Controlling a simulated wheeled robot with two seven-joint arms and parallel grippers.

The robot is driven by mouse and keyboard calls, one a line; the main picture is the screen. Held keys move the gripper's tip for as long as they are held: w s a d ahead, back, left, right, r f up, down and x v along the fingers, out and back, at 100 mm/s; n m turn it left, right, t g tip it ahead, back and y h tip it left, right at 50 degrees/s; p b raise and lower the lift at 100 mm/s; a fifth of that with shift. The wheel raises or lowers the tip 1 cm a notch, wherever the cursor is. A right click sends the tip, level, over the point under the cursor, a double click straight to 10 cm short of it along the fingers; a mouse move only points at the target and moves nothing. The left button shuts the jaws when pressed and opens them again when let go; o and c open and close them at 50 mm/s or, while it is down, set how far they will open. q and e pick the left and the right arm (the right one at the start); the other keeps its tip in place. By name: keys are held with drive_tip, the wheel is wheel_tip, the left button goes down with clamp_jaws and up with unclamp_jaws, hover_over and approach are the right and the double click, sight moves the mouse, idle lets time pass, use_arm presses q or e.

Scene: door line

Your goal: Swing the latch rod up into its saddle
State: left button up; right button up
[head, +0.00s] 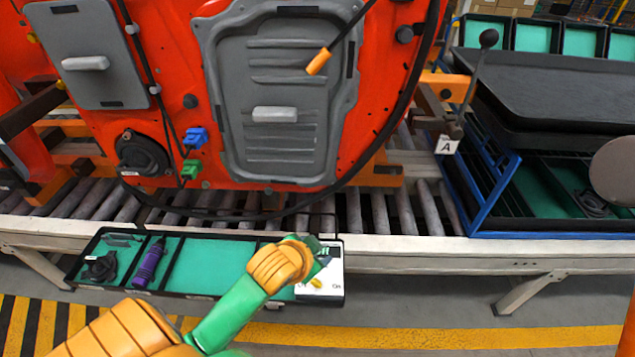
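A thin black rod with an orange end (318,61) hangs at a slant across the upper right of the red door (365,125). Its upper end runs out of the picture. I take it as the latch rod but cannot be sure. No saddle can be made out. My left gripper (322,256) is at the right end of the parts tray, over a white box (322,283) with a small display. It is well below the rod and apart from it. My own wrist hides most of its fingers. My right gripper is not in view.
The parts tray (217,263) holds a purple cylinder (150,263) and a black part (101,267). A roller conveyor (405,207) runs under the door. A black-knobbed lever (488,39) with an "A" tag stands right, beside a blue-framed rack (497,190).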

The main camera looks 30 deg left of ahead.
use_arm(q)
drive_tip(key=w+a+r+m+t+y, duration=0.1)
drive_tip(key=w+a+r+t, duration=0.25)
drive_tip(key=r, duration=0.55)
drive_tip(key=w+a+r+t+y, duration=0.1)
drive_tip(key=w+a+r+t, duration=0.1)
drive_tip(key=w+r, duration=0.5)
drive_tip(key=t+y, duration=0.2)
drive_tip(key=t, duration=0.1)
approach(318, 62)
drive_tip(key=w, duration=0.2)
drive_tip(key=shift+t, duration=0.25)
drive_tip(key=p+x, duration=0.1)
drive_tip(key=x, duration=0.1)
drive_tip(key=p+x, duration=0.1)
drive_tip(key=x, duration=0.1)
drive_tip(key=p+x, duration=0.1)
drive_tip(key=x, duration=0.1)
drive_tip(key=shift+a+f, duration=0.15)
drive_tip(key=shift+a, duration=0.25)
drive_tip(key=shift+w+a+f, duration=0.1)
drive_tip(key=shift+w+f, duration=0.05)
drive_tip(key=shift+w, duration=0.2)
drive_tip(key=shift+s, duration=0.15)
drive_tip(key=shift+c, duration=0.4)
clamp_jaws()
